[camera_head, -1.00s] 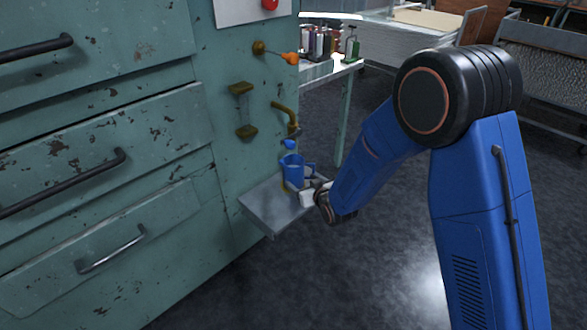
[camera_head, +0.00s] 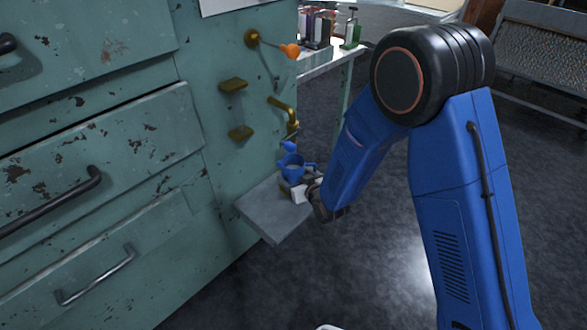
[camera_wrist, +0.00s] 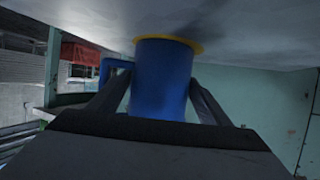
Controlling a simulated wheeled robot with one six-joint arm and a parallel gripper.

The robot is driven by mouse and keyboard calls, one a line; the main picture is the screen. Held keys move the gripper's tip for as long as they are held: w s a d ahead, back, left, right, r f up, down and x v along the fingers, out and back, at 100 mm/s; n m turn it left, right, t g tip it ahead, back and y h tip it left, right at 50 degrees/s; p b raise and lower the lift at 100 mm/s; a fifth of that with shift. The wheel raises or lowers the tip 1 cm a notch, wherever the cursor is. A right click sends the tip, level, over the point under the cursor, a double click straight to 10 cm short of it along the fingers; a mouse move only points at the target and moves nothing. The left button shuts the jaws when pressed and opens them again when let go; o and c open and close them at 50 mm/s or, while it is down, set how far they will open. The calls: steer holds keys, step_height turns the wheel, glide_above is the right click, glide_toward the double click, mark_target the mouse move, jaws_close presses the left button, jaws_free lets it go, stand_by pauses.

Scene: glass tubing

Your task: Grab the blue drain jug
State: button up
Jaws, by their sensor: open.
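The blue drain jug (camera_head: 292,172) is on the grey metal shelf (camera_head: 268,218), below the brass tap (camera_head: 283,105) on the green cabinet. In the wrist view the jug (camera_wrist: 160,85) appears upside down, with a yellow ring (camera_wrist: 172,41) at its base against the shelf and its blue handle at the left. My gripper (camera_head: 299,191) is low at the jug's near right side. In the wrist view my open gripper (camera_wrist: 157,82) has one finger on each side of the jug's body. I cannot tell whether either finger touches it.
The cabinet front stands close behind and left of the jug. An orange-handled valve (camera_head: 290,50) and brass brackets (camera_head: 233,85) stick out above. A side table with several bottles (camera_head: 318,28) stands behind. The shelf's near part is bare.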

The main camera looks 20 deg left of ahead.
steer(key=shift+w+a+f, duration=0.15)
steer(key=shift+w+a, duration=0.1)
steer(key=c, duration=1.3)
